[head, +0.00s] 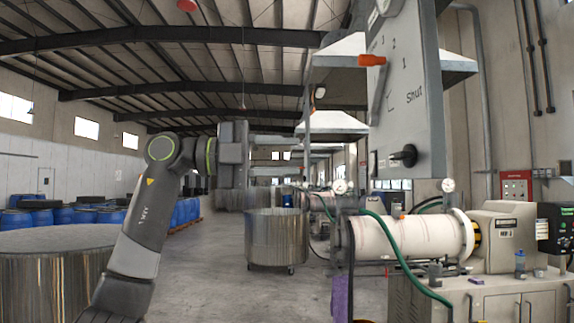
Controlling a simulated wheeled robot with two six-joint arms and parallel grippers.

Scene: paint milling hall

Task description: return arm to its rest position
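My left arm (140,225) rises from the lower left and bends at a raised joint. My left gripper (296,157) is level at mid-height, pointing right. Its two grey fingers look spread apart, with nothing seen between them. A grey panel (412,110) at the upper right bears the marks 1, 2, 3 and "Shut". A lever with an orange end (372,60) is on it, with a black knob (403,156) lower down. The gripper appears left of the panel and apart from it. My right gripper is not in view.
A white horizontal mill cylinder (410,237) with a green hose sits on a bench (500,297) at the right. A metal drum on casters (276,238) stands mid-floor. A large drum (50,280) is at the lower left, blue barrels (40,217) behind. The floor between is clear.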

